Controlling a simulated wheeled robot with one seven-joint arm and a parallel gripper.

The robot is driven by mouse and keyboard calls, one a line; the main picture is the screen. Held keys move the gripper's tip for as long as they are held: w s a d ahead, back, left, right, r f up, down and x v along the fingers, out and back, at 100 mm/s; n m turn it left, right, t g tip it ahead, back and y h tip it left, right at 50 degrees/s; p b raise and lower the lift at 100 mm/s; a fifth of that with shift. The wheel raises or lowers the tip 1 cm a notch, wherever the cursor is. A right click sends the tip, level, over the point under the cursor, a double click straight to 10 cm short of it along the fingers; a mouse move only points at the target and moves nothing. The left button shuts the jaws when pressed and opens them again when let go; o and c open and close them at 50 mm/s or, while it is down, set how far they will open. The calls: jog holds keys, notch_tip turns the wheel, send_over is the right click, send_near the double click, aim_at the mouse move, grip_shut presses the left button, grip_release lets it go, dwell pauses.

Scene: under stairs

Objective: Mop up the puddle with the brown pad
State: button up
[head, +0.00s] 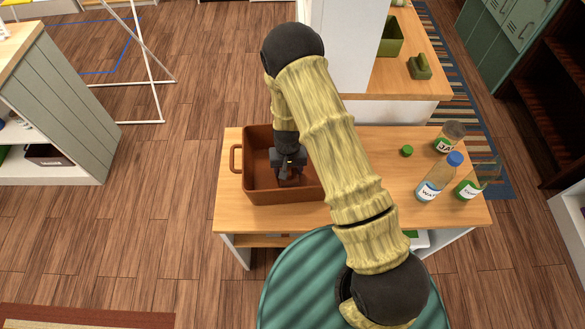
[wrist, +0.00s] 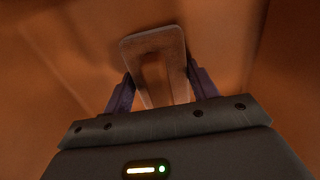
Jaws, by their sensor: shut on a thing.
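My gripper (head: 290,170) reaches down into a brown bin (head: 255,190) on the wooden table. In the wrist view my gripper (wrist: 160,98) is shut on the brown pad (wrist: 155,48), whose flat brown face stands up between the two fingers. In the head view the pad (head: 289,181) shows only as a small dark brown patch under the gripper, low inside the bin. I cannot tell whether the pad touches the bin floor. No puddle can be made out in either view; my arm covers part of the table.
Right of my arm on the table (head: 385,150) stand a water bottle (head: 433,180), a glass jar (head: 449,137) and another bottle (head: 477,180). A small green lid (head: 407,151) lies near them. A green container (head: 390,37) and a green block (head: 419,66) sit on the surface behind.

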jog(key=shift+a, duration=1.35)
jog(key=shift+d, duration=1.5)
jog(key=shift+r, duration=0.1)
notch_tip(320, 180, up, 19)
jog(key=p, duration=1.3)
jog(key=shift+r+p, duration=0.2)
jog(key=shift+p, duration=0.2)
jog(key=shift+f, duration=0.1)
